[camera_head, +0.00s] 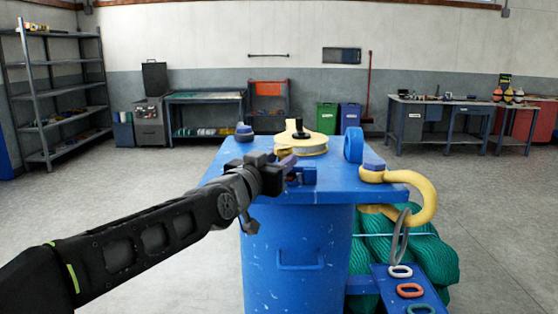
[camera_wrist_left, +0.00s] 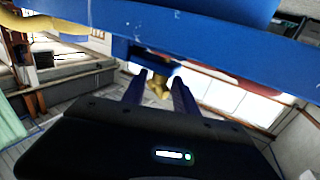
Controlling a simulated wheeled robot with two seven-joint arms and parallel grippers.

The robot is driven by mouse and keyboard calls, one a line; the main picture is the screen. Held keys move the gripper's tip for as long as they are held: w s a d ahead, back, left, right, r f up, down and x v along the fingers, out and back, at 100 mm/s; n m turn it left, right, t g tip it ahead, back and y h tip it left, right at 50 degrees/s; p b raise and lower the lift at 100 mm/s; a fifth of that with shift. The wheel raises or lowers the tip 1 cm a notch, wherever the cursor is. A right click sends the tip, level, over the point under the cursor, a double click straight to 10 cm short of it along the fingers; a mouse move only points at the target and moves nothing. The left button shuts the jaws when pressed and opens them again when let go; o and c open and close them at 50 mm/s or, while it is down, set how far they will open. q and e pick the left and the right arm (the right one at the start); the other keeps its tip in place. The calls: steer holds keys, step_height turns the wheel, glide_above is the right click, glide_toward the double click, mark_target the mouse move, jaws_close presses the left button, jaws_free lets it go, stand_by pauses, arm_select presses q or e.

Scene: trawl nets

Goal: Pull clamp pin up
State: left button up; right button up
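My left gripper (camera_head: 291,169) reaches in from the left to the near edge of the blue table (camera_head: 345,184), beside a small blue clamp block (camera_head: 309,175). In the left wrist view its two dark fingers (camera_wrist_left: 160,78) stand apart. A small brass-coloured knobbed piece (camera_wrist_left: 158,90), perhaps the clamp pin, shows between or just beyond them, near the blue block (camera_wrist_left: 140,50). I cannot tell if the fingers touch it. In the head view the gripper hides this piece. My right gripper is not in view.
On the table stand a yellow round part with a black knob (camera_head: 299,136), an upright blue ring (camera_head: 353,145) and a large yellow shackle (camera_head: 425,192) at the right edge. Green netting (camera_head: 425,258) and a blue tray with coloured links (camera_head: 408,290) lie at lower right.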

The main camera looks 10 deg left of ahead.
arm_select(q)
jaws_close()
steer(key=shift+d, duration=0.1)
stand_by(1.0)
